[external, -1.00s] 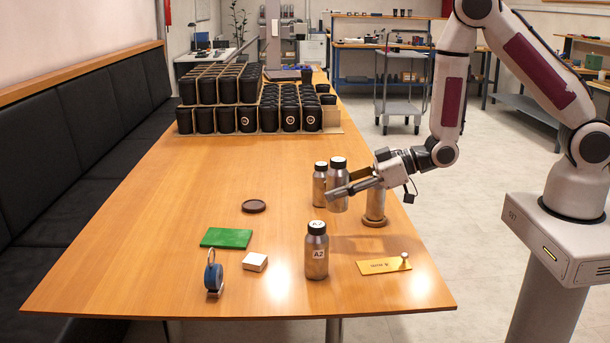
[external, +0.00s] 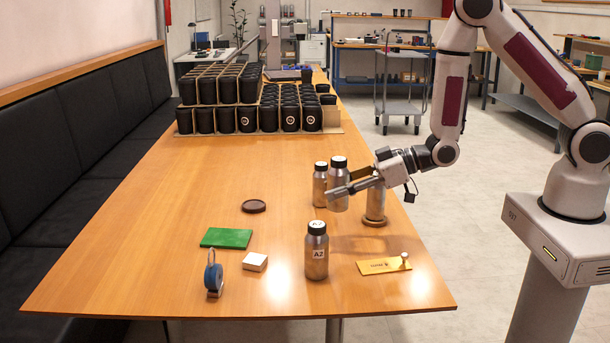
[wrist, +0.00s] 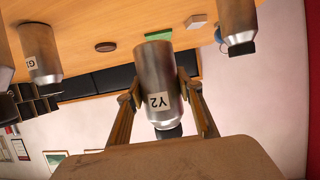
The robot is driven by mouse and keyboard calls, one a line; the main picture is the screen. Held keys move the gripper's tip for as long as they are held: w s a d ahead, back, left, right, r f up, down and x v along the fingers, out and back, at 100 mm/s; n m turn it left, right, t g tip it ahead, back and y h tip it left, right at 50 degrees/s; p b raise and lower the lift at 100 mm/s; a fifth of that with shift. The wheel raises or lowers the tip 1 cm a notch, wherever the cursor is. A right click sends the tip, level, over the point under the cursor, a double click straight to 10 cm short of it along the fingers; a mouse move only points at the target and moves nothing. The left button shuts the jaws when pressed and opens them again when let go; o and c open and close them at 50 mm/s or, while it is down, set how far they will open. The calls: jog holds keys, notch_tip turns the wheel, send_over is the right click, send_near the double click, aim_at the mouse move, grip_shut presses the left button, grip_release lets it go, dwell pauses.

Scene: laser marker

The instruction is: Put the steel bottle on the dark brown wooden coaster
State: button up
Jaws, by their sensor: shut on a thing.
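A steel bottle with a dark cap (external: 338,163) is between the fingers of my gripper (external: 345,190), which is shut on it. In the wrist view it fills the middle, upside down in the picture, with a label reading Y2 (wrist: 158,100). The bottle looks upright; I cannot tell whether its base touches the table. The dark brown round coaster (external: 254,206) lies bare on the table, left of my gripper. It also shows in the wrist view (wrist: 105,47).
Another steel bottle (external: 320,188) stands close at left of the held one. Bottle A2 (external: 316,255) stands in front. A metal cylinder (external: 375,204) on a brown disc is at right. A green slab (external: 226,238), white block (external: 255,262) and blue round object (external: 213,276) lie front left.

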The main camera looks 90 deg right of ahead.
jog(key=shift+f, duration=0.3)
jog(key=w+d+m+h, duration=0.2)
jog(key=w+d+h, duration=0.1)
jog(key=w+d, duration=0.85)
notch_tip(320, 180, up, 3)
jog(key=m+g+h, duration=0.2)
jog(key=m, duration=0.1)
send_over(251, 205)
jog(key=shift+a, duration=0.15)
jog(key=shift+t, duration=0.3)
jog(key=shift+w+f, duration=0.1)
jog(key=shift+f, duration=3.05)
jog(key=shift+f, duration=0.15)
jog(key=shift+f, duration=1.75)
